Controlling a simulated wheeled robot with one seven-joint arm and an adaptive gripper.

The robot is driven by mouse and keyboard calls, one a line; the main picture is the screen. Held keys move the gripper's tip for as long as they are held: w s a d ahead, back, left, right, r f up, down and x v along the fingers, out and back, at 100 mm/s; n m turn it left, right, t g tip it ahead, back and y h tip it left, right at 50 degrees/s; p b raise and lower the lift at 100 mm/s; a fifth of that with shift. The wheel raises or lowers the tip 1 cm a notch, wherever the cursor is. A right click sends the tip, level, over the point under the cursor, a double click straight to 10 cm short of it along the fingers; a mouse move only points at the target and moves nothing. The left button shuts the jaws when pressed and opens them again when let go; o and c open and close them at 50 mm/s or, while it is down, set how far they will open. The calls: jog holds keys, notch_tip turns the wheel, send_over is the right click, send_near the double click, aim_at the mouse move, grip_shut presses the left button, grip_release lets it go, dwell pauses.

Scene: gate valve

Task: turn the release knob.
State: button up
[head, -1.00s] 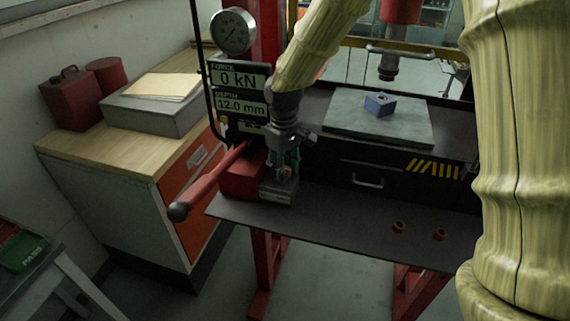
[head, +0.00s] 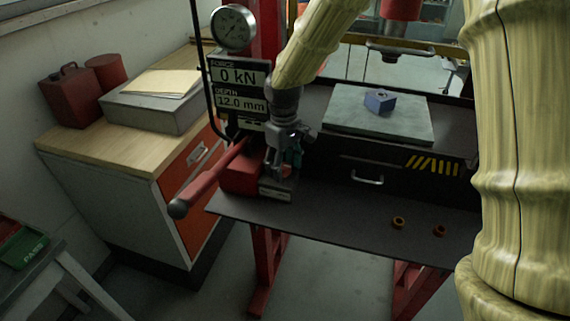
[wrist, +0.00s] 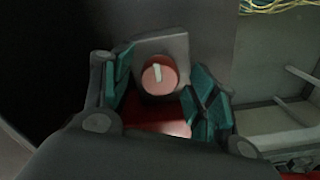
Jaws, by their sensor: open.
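The release knob (wrist: 159,76) is a round, pale red knob with a white mark, in front of a grey plate in the wrist view. The mark stands nearly upright. My gripper (wrist: 164,92) is open, with one teal-padded finger on each side of the knob and visible gaps between. In the head view my gripper (head: 288,160) is over the red pump body (head: 238,180) at the left end of the press bench. The knob is hidden there behind my gripper.
A red lever with a grey end (head: 178,207) sticks out to the left of the pump. A gauge (head: 233,28) and a display (head: 239,76) reading 0 kN and 12.0 mm are above. A blue block (head: 380,101) sits on a plate (head: 350,126). Two orange rings (head: 398,223) lie at the front.

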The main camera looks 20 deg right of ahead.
aim_at(285, 166)
jog(key=shift+r, duration=0.1)
notch_tip(285, 166, up, 12)
dwell(0.5)
jog(key=shift+d, duration=0.1)
